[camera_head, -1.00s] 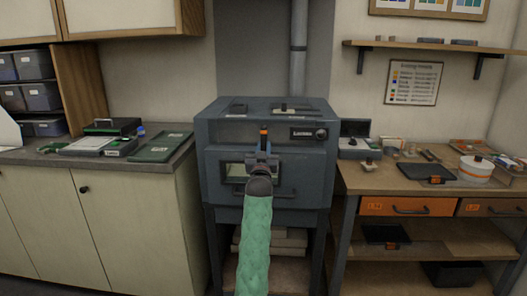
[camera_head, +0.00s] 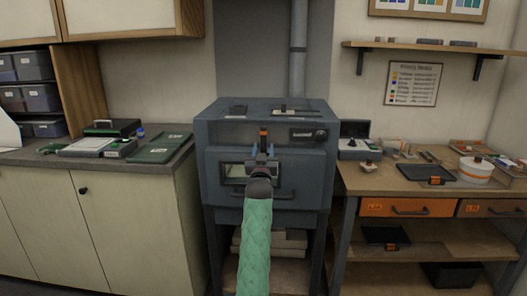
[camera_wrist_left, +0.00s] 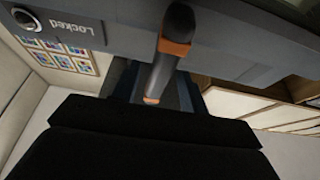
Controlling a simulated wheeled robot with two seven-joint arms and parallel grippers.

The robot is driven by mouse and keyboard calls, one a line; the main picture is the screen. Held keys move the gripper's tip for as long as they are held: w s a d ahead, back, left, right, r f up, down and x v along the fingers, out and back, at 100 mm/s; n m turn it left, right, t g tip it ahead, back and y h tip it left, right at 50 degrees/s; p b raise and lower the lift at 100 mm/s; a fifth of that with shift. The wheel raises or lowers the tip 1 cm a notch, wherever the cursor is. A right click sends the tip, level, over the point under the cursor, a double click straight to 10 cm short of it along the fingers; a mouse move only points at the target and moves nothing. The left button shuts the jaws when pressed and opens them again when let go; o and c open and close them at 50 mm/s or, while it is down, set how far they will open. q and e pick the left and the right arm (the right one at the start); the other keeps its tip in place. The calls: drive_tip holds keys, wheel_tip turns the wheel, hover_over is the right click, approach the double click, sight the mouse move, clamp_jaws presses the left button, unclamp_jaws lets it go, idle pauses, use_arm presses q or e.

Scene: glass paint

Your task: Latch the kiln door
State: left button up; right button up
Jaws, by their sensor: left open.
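The grey-blue kiln (camera_head: 222,120) stands in the middle of the head view, its door (camera_head: 214,175) appearing shut. The latch handle (camera_head: 263,137), dark with orange bands, stands upright on the front above the window. It also shows large in the left wrist view (camera_wrist_left: 171,45). My left gripper (camera_head: 263,150) is open, its blue fingertips on either side of the latch's lower end. I cannot tell whether they touch it. A plate (camera_wrist_left: 72,22) in the wrist view reads "Locked", upside down. My right gripper is not in view.
A door bar (camera_head: 284,195) runs across the kiln front below my gripper. A counter (camera_head: 25,156) with a green mat (camera_head: 160,148) is to the left. A wooden workbench (camera_head: 385,185) with pots and tools is to the right.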

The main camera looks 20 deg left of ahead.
use_arm(q)
drive_tip(key=b+v, duration=0.1)
drive_tip(key=v, duration=0.6)
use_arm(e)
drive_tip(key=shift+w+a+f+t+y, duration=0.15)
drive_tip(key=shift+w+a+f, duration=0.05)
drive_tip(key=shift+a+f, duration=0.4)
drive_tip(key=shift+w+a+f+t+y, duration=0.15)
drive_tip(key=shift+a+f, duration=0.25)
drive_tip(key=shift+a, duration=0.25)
use_arm(q)
drive_tip(key=shift+s+d+f, duration=0.1)
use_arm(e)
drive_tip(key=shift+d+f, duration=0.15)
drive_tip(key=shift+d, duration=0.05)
